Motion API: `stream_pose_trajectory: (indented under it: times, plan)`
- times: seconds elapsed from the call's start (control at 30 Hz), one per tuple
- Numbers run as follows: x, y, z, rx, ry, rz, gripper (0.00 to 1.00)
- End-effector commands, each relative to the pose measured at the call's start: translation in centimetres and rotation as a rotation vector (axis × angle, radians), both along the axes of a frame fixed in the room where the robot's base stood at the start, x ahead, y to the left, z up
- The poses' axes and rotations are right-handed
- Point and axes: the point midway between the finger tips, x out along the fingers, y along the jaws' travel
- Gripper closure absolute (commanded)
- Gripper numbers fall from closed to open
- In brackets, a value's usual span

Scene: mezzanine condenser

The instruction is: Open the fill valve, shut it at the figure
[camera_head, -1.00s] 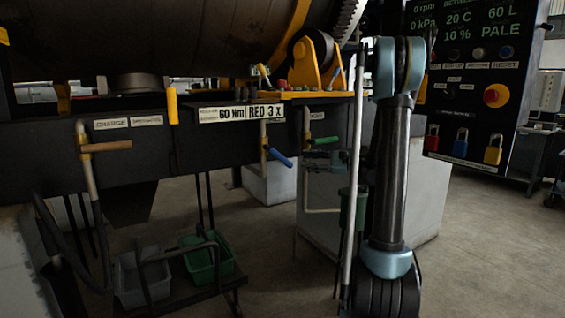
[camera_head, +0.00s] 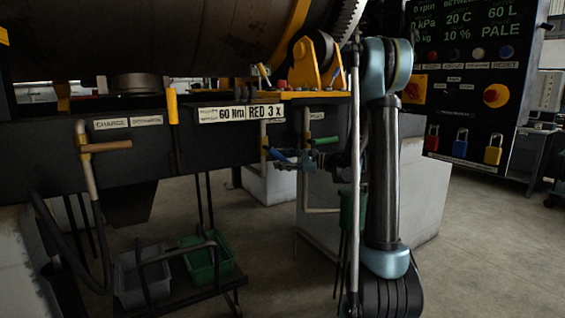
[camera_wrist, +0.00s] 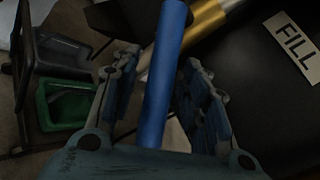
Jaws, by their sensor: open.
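The fill valve's blue lever (camera_wrist: 164,80) lies between the two open fingers of my gripper (camera_wrist: 155,100) in the wrist view. Clear gaps show on both sides of the lever. The lever joins a brass and pale pipe (camera_wrist: 205,25), and a FILL label (camera_wrist: 297,45) is on the dark panel beside it. In the head view my gripper (camera_head: 293,160) is at the blue lever, which is mostly hidden behind it. The display (camera_head: 465,28) at upper right reads 0 rpm, 20 C, 60 L, 10 % and PALE; its left edge is partly cut off.
A green-handled valve (camera_head: 324,140) is close to the right of my gripper. A tan-handled charge valve (camera_head: 105,147) is at left. Green (camera_head: 207,262) and grey (camera_head: 130,285) bins stand low on a cart. A plate (camera_head: 240,113) reads 60 Nm, RED 3 x.

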Motion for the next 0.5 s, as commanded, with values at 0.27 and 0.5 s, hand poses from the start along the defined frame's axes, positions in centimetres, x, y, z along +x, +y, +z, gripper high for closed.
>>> stream_pose_trajectory:
  times: [0.27,0.5]
  plan:
    - [0.01,-0.01,0.01,0.0,0.0,0.0,0.81]
    - [0.02,-0.02,0.02,0.0,0.0,0.0,1.0]
